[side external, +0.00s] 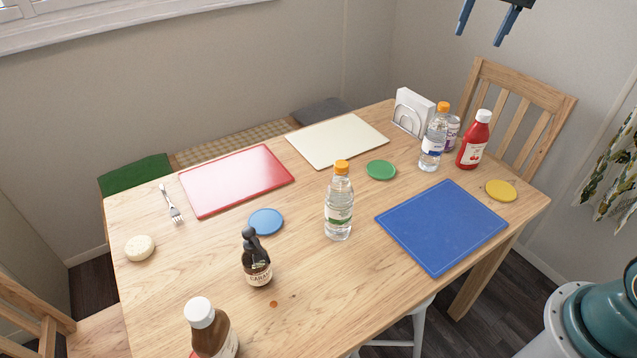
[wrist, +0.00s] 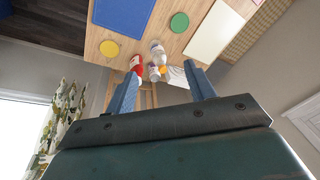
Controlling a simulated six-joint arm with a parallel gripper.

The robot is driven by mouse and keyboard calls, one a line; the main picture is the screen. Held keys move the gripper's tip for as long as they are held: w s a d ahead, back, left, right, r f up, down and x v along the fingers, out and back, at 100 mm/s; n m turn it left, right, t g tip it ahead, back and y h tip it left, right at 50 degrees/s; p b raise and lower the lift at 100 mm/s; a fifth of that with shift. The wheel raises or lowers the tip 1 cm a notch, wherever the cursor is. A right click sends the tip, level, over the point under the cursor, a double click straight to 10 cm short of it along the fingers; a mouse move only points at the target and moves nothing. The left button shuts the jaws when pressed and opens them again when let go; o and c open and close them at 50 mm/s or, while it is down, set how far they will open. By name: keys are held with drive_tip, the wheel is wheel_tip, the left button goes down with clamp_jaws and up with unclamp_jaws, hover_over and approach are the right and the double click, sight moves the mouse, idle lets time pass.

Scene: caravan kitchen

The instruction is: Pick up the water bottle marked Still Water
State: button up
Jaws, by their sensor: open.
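Two clear bottles with orange caps stand upright on the table. One bottle (side external: 339,212), with a green and white label, is near the table's middle. The other bottle (side external: 431,146), with a blue and white label, is at the back right; a clear bottle (wrist: 157,50) shows there in the wrist view. I cannot read which label says Still Water. My gripper (side external: 480,36) is open and empty, high above the table's right end at the top of the side view. In the wrist view its fingers (wrist: 162,82) are spread wide, with bottle tops below between them.
A dark sauce bottle (side external: 256,262) and a brown bottle (side external: 212,335) stand at front. Flat boards and coasters lie between.

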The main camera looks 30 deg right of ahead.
drive_tip(key=w+d+f+m+g, duration=0.1)
drive_tip(key=w+d+f+m, duration=0.35)
drive_tip(key=w+d, duration=0.4)
drive_tip(key=m+g, duration=0.1)
drive_tip(key=m, duration=0.3)
hover_over(444, 104)
wheel_tip(444, 104, down, 8)
drive_tip(key=shift+s+d+f+n+y, duration=0.1)
drive_tip(key=shift+d+n+y, duration=0.15)
drive_tip(key=shift+d+y, duration=0.1)
drive_tip(key=shift+f, duration=4.35)
drive_tip(key=shift+a, duration=0.1)
drive_tip(key=shift+a+f, duration=0.15)
drive_tip(key=shift+f, duration=2.4)
